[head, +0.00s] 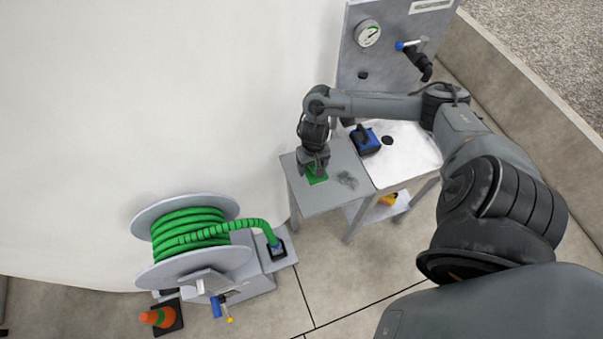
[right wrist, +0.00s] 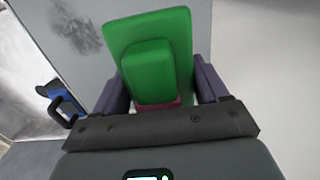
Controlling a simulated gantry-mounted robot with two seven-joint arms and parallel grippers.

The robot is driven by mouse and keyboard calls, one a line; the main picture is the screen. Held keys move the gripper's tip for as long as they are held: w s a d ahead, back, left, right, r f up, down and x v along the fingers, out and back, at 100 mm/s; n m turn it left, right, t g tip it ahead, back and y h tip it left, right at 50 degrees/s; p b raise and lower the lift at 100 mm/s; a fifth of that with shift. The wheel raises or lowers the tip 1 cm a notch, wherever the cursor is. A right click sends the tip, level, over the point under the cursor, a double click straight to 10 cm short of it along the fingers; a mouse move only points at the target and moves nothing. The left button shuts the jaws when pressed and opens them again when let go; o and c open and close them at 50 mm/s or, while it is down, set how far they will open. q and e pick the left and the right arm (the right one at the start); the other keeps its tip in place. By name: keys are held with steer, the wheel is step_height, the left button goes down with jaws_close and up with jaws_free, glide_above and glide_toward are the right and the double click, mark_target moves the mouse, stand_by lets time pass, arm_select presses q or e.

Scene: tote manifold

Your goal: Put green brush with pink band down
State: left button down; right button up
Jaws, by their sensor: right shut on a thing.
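The green brush (right wrist: 150,50) is in the right wrist view, between the two fingers of my right gripper (right wrist: 158,92). Its pink band (right wrist: 160,103) shows in part at the gripper's edge. In the head view the brush (head: 316,176) is a small green patch below my right gripper (head: 313,168), over the left part of the grey table (head: 312,203). My right gripper is shut on the brush. I cannot tell whether the brush touches the table top. My left gripper is not in view.
A blue tool with a black handle (head: 364,140) stands on the table's lighter right part. A dark smudge (head: 347,180) marks the grey top. A panel with a gauge (head: 368,33) rises behind.

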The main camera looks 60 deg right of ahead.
steer(key=w, duration=0.1)
steer(key=w+f, duration=0.2)
steer(key=shift+w+a+f+b, duration=0.15)
steer(key=shift+w+a+b, duration=0.2)
steer(key=shift+f+b, duration=0.6)
steer(key=shift+f, duration=1.4)
steer(key=o, duration=1.1)
steer(key=shift+f, duration=0.1)
